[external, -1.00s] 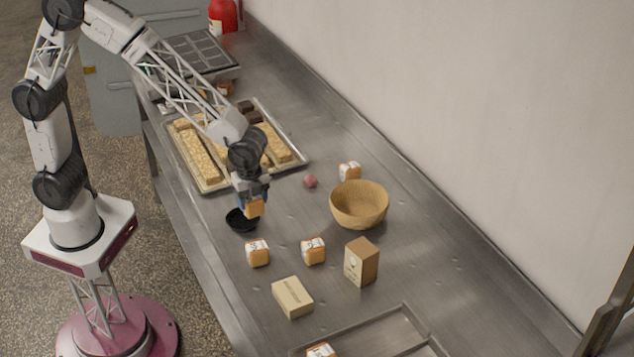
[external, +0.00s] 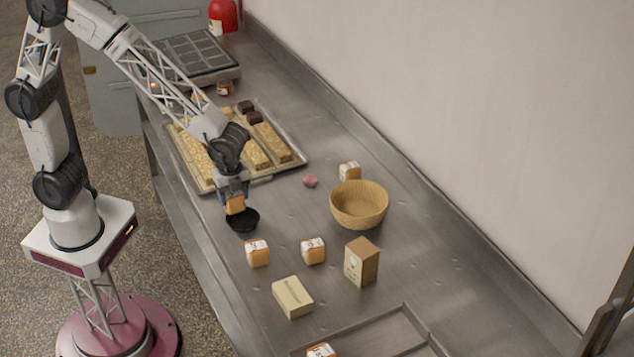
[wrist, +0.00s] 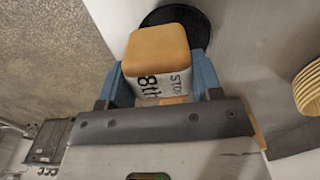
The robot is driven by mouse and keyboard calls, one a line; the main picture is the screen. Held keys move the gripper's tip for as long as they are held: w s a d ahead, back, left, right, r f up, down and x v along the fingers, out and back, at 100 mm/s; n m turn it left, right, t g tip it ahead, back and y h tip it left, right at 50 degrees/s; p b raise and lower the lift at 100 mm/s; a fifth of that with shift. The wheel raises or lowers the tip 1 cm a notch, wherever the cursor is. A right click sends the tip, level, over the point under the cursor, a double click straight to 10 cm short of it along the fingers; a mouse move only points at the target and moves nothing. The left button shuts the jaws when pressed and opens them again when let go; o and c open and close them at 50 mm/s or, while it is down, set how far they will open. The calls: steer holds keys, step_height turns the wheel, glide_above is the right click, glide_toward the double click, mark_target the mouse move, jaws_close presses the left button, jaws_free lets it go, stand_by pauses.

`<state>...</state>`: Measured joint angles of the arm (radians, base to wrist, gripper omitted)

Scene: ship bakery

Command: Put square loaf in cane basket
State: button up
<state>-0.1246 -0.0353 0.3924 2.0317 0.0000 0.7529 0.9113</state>
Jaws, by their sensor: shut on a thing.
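My gripper (external: 234,194) is shut on a square loaf (external: 236,205), a small block with an orange-brown top and a white printed wrapper. It holds the loaf close above a black round dish (external: 243,220). In the wrist view the loaf (wrist: 158,50) sits between the blue fingers, with black lettering on its wrapper and the dark dish (wrist: 190,18) behind it. The cane basket (external: 359,207), a round tan bowl, stands to the right on the steel counter and looks empty. Its ribbed edge shows at the right of the wrist view (wrist: 308,88).
Similar wrapped loaves stand in front (external: 257,253), (external: 313,250) and behind the basket (external: 349,171). A brown box (external: 361,262) and a cream block (external: 292,297) stand nearer. A metal tray (external: 210,188) of long bars lies behind my gripper. A small pink thing (external: 310,181) lies left of the basket.

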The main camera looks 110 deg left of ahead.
steer(key=shift+w, duration=0.15)
steer(key=w+a+r, duration=0.2)
steer(key=w+a, duration=0.1)
steer(key=w, duration=0.6)
steer(key=w+a+r, duration=0.2)
steer(key=w+a, duration=0.2)
steer(key=w, duration=0.6)
step_height(320, 180, up, 2)
glide_above(359, 213)
steer(key=shift+f, duration=2.5)
steer(key=shift+f, duration=2.5)
steer(key=shift+f, duration=0.15)
